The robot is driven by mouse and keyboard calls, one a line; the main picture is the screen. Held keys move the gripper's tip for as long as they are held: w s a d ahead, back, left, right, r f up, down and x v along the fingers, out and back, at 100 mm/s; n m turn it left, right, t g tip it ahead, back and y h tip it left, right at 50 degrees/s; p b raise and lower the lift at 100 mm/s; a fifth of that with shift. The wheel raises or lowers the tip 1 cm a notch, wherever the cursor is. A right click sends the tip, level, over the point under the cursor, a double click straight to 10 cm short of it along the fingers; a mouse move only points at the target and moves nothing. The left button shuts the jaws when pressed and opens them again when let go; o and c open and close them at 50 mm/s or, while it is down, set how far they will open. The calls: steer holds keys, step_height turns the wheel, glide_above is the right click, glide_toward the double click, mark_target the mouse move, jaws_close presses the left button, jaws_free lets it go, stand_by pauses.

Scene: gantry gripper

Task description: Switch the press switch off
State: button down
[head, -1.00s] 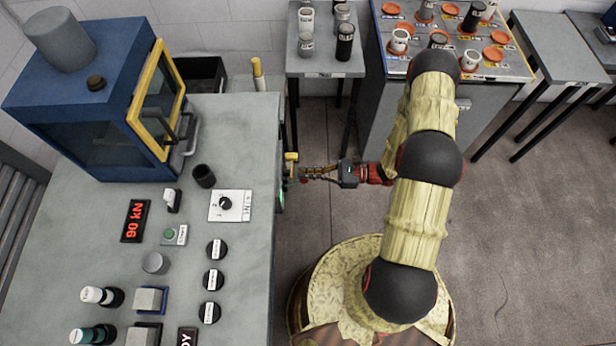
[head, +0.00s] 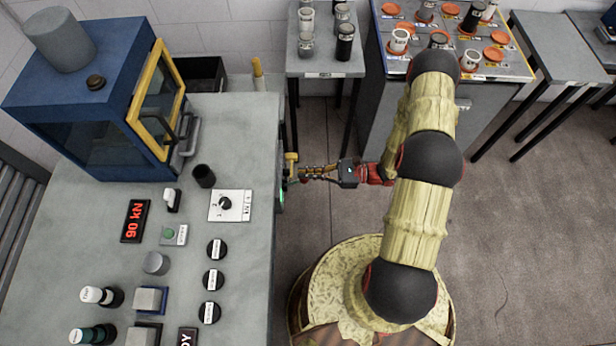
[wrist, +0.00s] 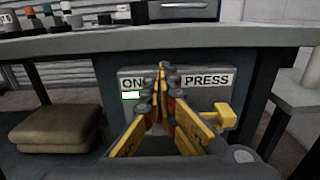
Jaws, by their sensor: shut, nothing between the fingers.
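The press switch is a plate marked ON and PRESS (wrist: 206,82) on the side of the grey bench, with a lit green lamp (wrist: 131,95) under ON. Its yellow lever (wrist: 226,115) sticks out at the plate's right in the wrist view. In the head view the lever's yellow end (head: 291,157) shows at the bench's right edge. My gripper (wrist: 161,70) is shut and empty, its fingertips in front of the plate between the two words, left of the lever. In the head view my gripper (head: 302,173) is beside the lever; whether they touch is unclear.
The bench (head: 120,200) carries knobs, a red 90 kN display (head: 136,221) and a blue machine with a yellow-framed door (head: 158,95). A brown cushion-like block (wrist: 60,128) lies at left in the wrist view. A table with canisters (head: 328,68) stands behind. Floor between is clear.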

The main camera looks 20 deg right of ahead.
mark_target(306, 181)
steer(key=shift+f+b, duration=2.05)
steer(key=shift+f, duration=1)
steer(key=shift+d+r, duration=0.1)
steer(key=shift+r, duration=0.2)
steer(key=v, duration=0.8)
steer(key=shift+s+d+r, duration=0.15)
steer(key=shift+d+r, duration=0.2)
steer(key=shift+r, duration=0.2)
